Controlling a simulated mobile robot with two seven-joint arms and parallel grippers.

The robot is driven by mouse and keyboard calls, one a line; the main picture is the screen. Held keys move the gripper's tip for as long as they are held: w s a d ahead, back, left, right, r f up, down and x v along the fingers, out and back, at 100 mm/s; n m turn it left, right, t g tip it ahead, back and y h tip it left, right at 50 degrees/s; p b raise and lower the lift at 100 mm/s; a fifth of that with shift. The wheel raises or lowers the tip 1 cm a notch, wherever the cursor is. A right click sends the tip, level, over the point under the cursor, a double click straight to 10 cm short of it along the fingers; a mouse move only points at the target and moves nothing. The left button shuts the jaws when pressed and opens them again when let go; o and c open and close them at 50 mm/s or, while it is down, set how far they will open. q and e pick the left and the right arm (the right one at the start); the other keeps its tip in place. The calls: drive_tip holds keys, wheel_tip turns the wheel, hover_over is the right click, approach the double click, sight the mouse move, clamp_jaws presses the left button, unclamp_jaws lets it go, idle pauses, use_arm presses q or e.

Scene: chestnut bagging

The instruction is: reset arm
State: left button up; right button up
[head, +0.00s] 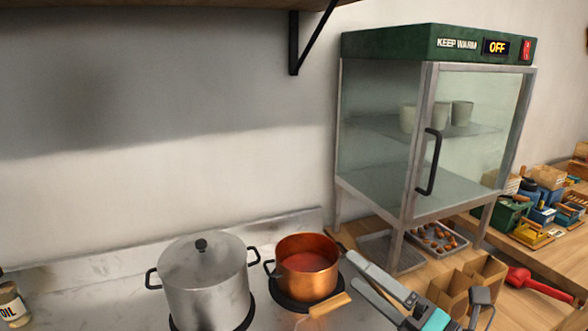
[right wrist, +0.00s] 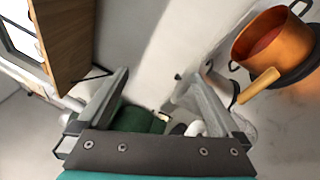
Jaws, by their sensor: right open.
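My right gripper (head: 352,270) is open and empty, beside the copper pot's right side in the head view. Its two spread fingers (right wrist: 158,78) also show in the right wrist view, with nothing between them. The copper pot (head: 306,281) holds something reddish and stands on a dark burner; it shows at the upper right of the right wrist view (right wrist: 272,42). A wooden handle (head: 330,304) lies below the gripper fingers, apart from them. My left gripper is not in view.
A lidded steel pot (head: 204,284) stands left of the copper pot. The glass warming cabinet (head: 438,43), marked OFF, has its door shut and cups inside. Chestnuts lie in a tray (head: 418,247) under it. Paper bags (head: 451,290) and a red scoop (head: 533,283) are at right.

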drive_tip(key=d+f+m+t+h, duration=0.1)
drive_tip(key=d+m+t+h, duration=0.4)
drive_tip(key=d+m+h, duration=0.9)
drive_tip(key=s+a+f+m+g+h, duration=0.1)
drive_tip(key=s+f+m+g, duration=0.15)
drive_tip(key=f+m, duration=0.25)
drive_tip(key=s+f+m+g+h, duration=0.1)
drive_tip(key=f+m+g, duration=0.2)
drive_tip(key=f+m, duration=0.25)
drive_tip(key=s+a+f+m+g+y, duration=0.2)
drive_tip(key=s+a+f+g, duration=0.25)
drive_tip(key=s+f, duration=0.35)
drive_tip(key=s+a+f+m+g+y, duration=0.1)
drive_tip(key=s+a+f+m+g, duration=0.15)
drive_tip(key=s+f+g, duration=0.55)
drive_tip(key=s+f+b, duration=0.1)
drive_tip(key=s+f, duration=0.1)
drive_tip(key=f, duration=0.9)
drive_tip(key=s+f+b, duration=0.2)
drive_tip(key=f, duration=1)
drive_tip(key=s+d+f+b, duration=0.2)
drive_tip(key=s+f, duration=1.1)
drive_tip(key=s, duration=0.1)
drive_tip(key=shift+s+f+n+g, duration=0.15)
drive_tip(key=shift+f+n+g, duration=0.15)
drive_tip(key=shift+f+g, duration=0.1)
